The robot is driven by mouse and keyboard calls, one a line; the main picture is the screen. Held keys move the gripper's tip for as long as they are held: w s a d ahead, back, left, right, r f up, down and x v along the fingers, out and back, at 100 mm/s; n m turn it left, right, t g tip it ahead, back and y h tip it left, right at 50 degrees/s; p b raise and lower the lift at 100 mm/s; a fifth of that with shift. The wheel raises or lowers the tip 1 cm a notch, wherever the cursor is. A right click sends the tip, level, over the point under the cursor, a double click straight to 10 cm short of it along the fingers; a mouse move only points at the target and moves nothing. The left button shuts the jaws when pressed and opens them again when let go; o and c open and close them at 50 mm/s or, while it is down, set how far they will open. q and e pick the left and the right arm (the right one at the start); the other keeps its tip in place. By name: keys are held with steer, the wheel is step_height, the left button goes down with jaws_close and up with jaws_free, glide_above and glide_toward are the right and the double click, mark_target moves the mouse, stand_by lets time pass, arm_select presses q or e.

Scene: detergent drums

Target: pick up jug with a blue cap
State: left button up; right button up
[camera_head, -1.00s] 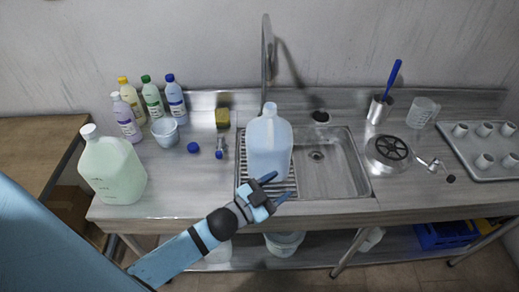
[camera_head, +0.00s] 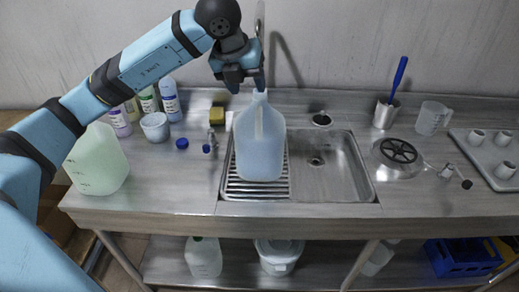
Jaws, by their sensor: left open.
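A large translucent jug with pale blue liquid (camera_head: 260,150) stands upright on the ribbed drainboard at the left of the sink. Its light blue cap (camera_head: 259,96) is partly hidden by my gripper. My left gripper (camera_head: 247,86) points down, open, just above and by the cap; I cannot tell whether it touches it. A similar jug with pale green liquid (camera_head: 98,165) stands at the left end of the counter, its top hidden behind my left arm. My right gripper is not in view.
Several small bottles (camera_head: 170,102), a white cup (camera_head: 155,127), a sponge (camera_head: 217,117) and a small blue cap (camera_head: 182,143) lie left of the sink. The basin (camera_head: 330,180) is empty. A tap rises behind my gripper. A utensil cup (camera_head: 386,113) and measuring jug (camera_head: 430,118) stand right.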

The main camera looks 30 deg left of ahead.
arm_select(q)
steer(key=a, duration=0.1)
glide_above(257, 115)
steer(key=s, duration=0.2)
step_height(257, 115, down, 7)
steer(key=shift+y, duration=0.4)
steer(key=p+x, duration=0.1)
steer(key=x, duration=0.4)
steer(key=shift+f, duration=0.2)
steer(key=shift+d, duration=0.1)
steer(key=shift+c, duration=0.2)
jaws_close()
